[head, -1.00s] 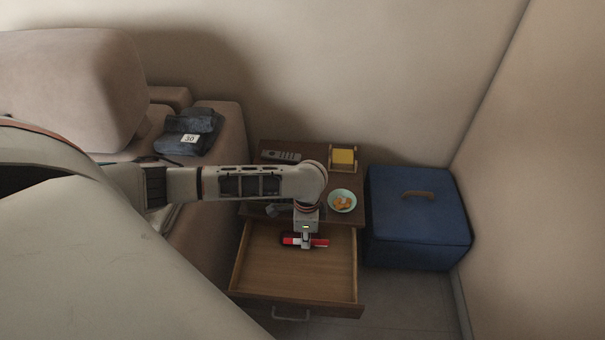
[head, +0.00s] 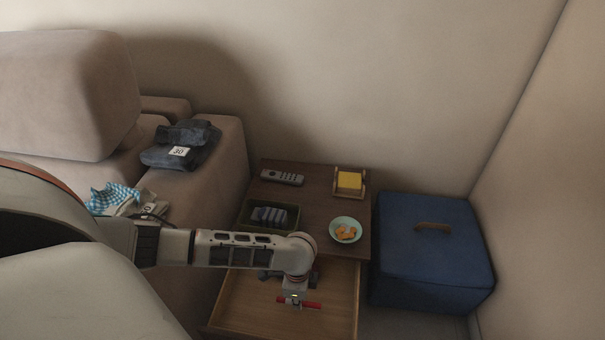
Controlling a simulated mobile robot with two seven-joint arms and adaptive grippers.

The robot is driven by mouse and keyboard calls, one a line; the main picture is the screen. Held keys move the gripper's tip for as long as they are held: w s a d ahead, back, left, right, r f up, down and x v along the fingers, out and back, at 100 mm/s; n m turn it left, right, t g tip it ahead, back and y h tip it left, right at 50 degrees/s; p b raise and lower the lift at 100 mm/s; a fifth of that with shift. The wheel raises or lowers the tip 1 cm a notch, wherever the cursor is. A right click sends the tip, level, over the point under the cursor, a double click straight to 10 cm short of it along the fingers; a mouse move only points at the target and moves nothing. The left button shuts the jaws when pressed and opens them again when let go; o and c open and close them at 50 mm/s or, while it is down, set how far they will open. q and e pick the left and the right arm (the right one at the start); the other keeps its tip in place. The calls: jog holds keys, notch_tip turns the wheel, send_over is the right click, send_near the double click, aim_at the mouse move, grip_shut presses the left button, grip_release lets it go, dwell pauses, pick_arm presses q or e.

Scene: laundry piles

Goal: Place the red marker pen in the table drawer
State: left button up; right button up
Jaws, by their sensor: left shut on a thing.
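The red marker pen (head: 312,305) is held crosswise in my left gripper (head: 295,303), which is shut on it. I cannot tell whether the pen touches the drawer floor. The drawer's front is cut off by the frame's lower edge. My right gripper is not in view.
On the table are a remote (head: 282,177), a yellow notepad in a wooden holder (head: 350,181), a bowl with orange pieces (head: 345,229) and a dark tray (head: 249,214) with grey items. A blue box (head: 430,262) stands right. A sofa (head: 222,190) with folded clothes (head: 180,145) stands left.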

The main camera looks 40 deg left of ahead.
pick_arm(q)
jog(key=shift+s+f, duration=0.1)
jog(key=shift+f, duration=0.35)
jog(key=f+b, duration=0.1)
jog(key=f, duration=0.2)
jog(key=shift+s+b, duration=0.2)
jog(key=shift+b, duration=0.15)
jog(key=shift+w+f, duration=0.25)
jog(key=shift+f, duration=0.05)
grip_shut()
jog(key=shift+w+r, duration=0.1)
jog(key=shift+r, duration=0.1)
jog(key=shift+f, duration=0.2)
jog(key=o, duration=0.8)
grip_release()
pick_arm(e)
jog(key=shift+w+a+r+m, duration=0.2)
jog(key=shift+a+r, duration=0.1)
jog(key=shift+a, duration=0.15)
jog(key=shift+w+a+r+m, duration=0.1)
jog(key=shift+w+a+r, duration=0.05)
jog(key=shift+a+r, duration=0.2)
